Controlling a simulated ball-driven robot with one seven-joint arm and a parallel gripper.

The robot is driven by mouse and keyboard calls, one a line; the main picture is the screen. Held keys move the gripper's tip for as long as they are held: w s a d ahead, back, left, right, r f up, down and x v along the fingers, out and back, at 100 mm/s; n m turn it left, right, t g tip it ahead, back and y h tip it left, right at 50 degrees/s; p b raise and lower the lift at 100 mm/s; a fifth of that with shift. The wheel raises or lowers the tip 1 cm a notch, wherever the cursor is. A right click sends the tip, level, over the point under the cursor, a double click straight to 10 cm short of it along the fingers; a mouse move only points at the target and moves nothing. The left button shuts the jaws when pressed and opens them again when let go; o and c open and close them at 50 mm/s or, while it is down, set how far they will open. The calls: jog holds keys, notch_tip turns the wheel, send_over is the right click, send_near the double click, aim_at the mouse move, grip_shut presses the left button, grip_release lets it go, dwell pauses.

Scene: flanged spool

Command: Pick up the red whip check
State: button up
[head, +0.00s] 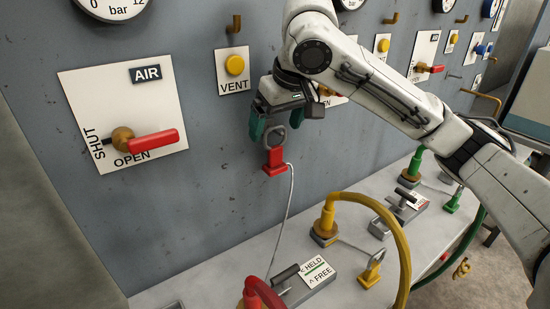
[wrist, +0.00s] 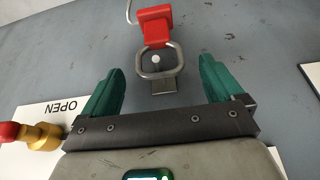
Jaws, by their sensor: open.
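The red whip check has a red block (head: 275,161) with a grey metal loop above it and a thin cable running down to the bench. It hangs against the grey wall panel, its loop on a small metal peg or hook. In the wrist view the red block (wrist: 154,24) is at the top and the loop lies just beyond the fingertips, near the middle. My gripper (head: 276,130) has green fingers. It is open and empty, pointing down, with a finger to each side of the loop. In the wrist view my gripper (wrist: 162,67) shows clear space between fingers and loop.
The AIR valve plate (head: 125,120) with its red lever (head: 154,141) is left of my gripper. A yellow VENT button (head: 235,65) is close by. Below, the bench holds a yellow hose (head: 400,245), a red fitting (head: 258,292) and a HELD/FREE latch (head: 316,271).

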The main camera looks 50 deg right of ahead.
jog(key=shift+x, duration=0.95)
jog(key=c, duration=1.4)
jog(key=shift+c, duration=0.2)
jog(key=shift+r, duration=0.1)
